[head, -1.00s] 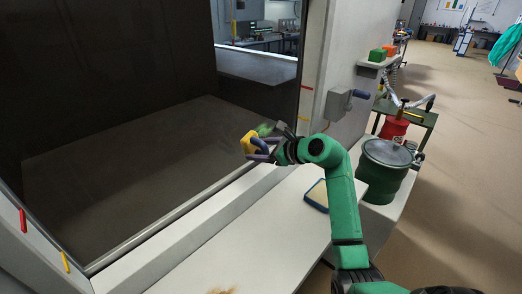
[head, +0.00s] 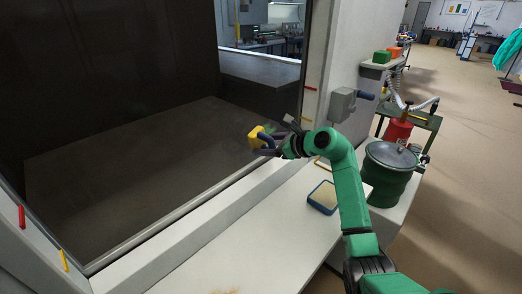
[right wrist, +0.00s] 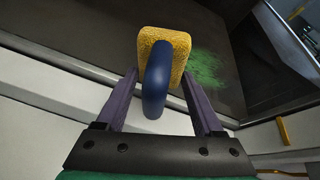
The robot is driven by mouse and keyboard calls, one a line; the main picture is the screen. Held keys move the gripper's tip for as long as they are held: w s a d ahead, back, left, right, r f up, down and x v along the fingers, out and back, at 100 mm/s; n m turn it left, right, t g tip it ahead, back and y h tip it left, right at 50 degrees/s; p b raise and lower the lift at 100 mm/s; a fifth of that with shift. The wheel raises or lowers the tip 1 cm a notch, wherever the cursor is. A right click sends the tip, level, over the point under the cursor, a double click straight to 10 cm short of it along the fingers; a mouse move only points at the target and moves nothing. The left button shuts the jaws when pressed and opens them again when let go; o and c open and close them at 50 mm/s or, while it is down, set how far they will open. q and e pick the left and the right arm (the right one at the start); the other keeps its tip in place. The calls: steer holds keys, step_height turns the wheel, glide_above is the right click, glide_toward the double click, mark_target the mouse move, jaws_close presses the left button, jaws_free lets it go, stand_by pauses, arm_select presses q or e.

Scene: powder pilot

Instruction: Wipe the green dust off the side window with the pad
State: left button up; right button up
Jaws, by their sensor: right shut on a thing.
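My right gripper (head: 277,146) is shut on the pad (head: 259,138), a yellow sponge block with a dark blue handle. In the right wrist view the pad (right wrist: 150,46) shows its yellow sponge at the far side, with the blue handle between my purple fingers (right wrist: 160,100). The side window (head: 120,150) is a large dark pane on the left of the head view. The green dust (right wrist: 206,70) is a speckled patch right of the pad in the wrist view. In the head view it is mostly hidden behind the gripper. Whether the pad touches the pane I cannot tell.
A white ledge (head: 250,235) runs below the window, with a blue-rimmed tray (head: 312,201) on it. A green drum (head: 390,178), a red canister (head: 397,133) and a grey switch box (head: 342,105) stand to the right. Open floor lies farther right.

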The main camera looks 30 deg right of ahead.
steer(key=shift+w+d+r+b, duration=0.1)
steer(key=shift+w+d+b, duration=0.45)
steer(key=shift+d, duration=1.15)
steer(key=shift+w+d+f+b, duration=0.1)
steer(key=shift+w+d+b, duration=0.45)
steer(key=shift+d, duration=1.1)
steer(key=shift+w+d+r+b, duration=0.1)
steer(key=shift+w+d+b, duration=0.45)
steer(key=shift+d, duration=1.15)
steer(key=shift+s+a+b, duration=0.9)
steer(key=shift+s+a, duration=1.15)
steer(key=shift+a, duration=4.4)
steer(key=s+b, duration=0.1)
steer(key=b, duration=0.1)
steer(key=s+d+b, duration=0.1)
steer(key=s+b, duration=0.1)
steer(key=b, duration=0.1)
steer(key=s+d+b, duration=0.1)
steer(key=s+b, duration=0.1)
steer(key=shift+s, duration=0.25)
